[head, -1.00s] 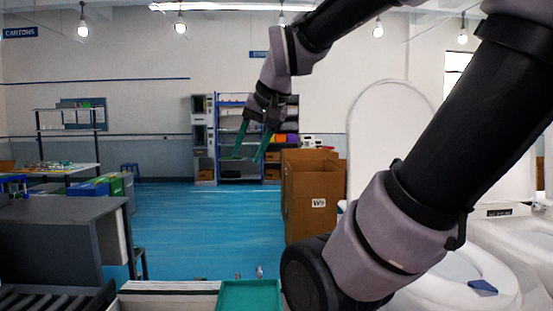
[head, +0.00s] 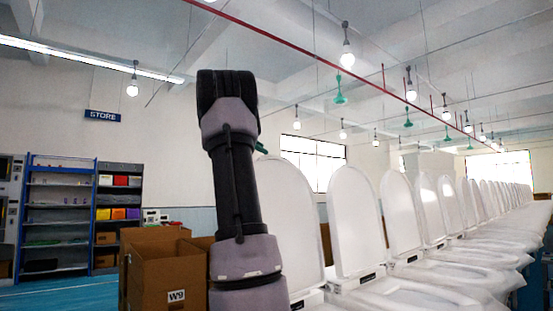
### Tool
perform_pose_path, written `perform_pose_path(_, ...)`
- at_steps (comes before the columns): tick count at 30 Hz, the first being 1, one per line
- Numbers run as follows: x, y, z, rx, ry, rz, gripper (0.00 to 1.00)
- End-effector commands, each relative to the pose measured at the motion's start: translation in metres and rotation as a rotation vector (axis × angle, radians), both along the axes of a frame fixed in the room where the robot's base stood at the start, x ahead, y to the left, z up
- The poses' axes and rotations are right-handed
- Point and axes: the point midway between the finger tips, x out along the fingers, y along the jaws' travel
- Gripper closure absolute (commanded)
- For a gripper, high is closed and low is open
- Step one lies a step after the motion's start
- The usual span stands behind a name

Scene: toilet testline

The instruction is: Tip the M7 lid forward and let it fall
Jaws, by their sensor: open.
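A row of white toilets with raised, upright lids runs along the right side. The nearest lid (head: 287,215) stands just right of my arm and is partly covered by it. Another lid (head: 355,220) stands upright beside it, and several more recede to the right. Small dark labels sit at the lid bases, too small to read, so I cannot tell which lid is M7. My gripper (head: 261,148) shows only as a bit of green finger behind my raised arm, in front of the nearest lid's upper left edge. The rest of it is hidden. I see nothing held.
A cardboard box marked W9 (head: 160,270) stands left of my arm. Shelves (head: 58,215) with coloured bins stand against the back wall under a STORE sign (head: 103,116). Blue floor (head: 65,295) is open at lower left. Lamps hang from the ceiling.

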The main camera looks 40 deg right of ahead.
Motion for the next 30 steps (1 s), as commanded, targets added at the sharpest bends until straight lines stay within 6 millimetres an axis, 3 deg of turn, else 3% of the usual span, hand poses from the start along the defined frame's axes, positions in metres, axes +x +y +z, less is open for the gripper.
perform_pose_path(15, 0.004, -0.084, -0.026, 0.003, 0.003, -0.001, 0.52)
perform_pose_path(21, 0.005, -0.095, -0.029, 0.003, 0.002, 0.002, 0.52)
perform_pose_path(29, 0.005, -0.096, -0.03, 0.004, 0.002, 0.003, 0.52)
perform_pose_path(30, 0.005, -0.096, -0.03, 0.003, 0.003, 0.002, 0.67)
